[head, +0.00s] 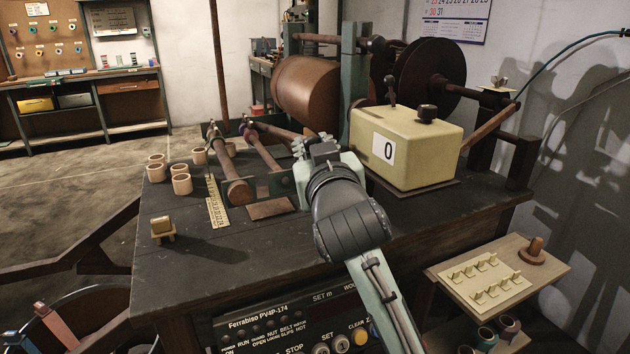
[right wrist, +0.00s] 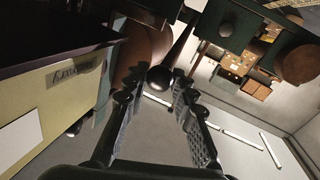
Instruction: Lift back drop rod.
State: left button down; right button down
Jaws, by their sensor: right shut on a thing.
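My right gripper (head: 313,147) is over the bench, just left of the yellow counter box. In the right wrist view its two fingers (right wrist: 154,88) have a dark rod (right wrist: 178,58) with a rounded end between their tips. I take this to be the back drop rod. In the head view a rod (head: 283,131) runs from the rack at the left up to this gripper; its gripped end is hidden behind the fingers. Two other brown rods (head: 228,168) (head: 262,150) lie beside it, nearer the bench's left side. My left gripper is not in view.
The yellow counter box (head: 408,148) showing 0 stands close right of my gripper. A large brown roll (head: 307,88) and a dark disc (head: 425,75) are behind. Several small cores (head: 181,184), a ruler (head: 217,205) and a small wooden stand (head: 162,230) sit at the left.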

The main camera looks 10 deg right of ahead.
jog(key=w+a+r, duration=0.1)
jog(key=w+r, duration=0.2)
jog(key=r, duration=0.5)
jog(key=w+a+r, duration=0.1)
jog(key=w+r, duration=0.2)
jog(key=r, duration=0.6)
jog(key=shift+w, duration=0.35)
jog(key=c, duration=1.4)
grip_release()
jog(key=shift+o, duration=0.7)
jog(key=shift+f, duration=0.15)
jog(key=s, duration=1.2)
jog(key=shift+d, duration=0.3)
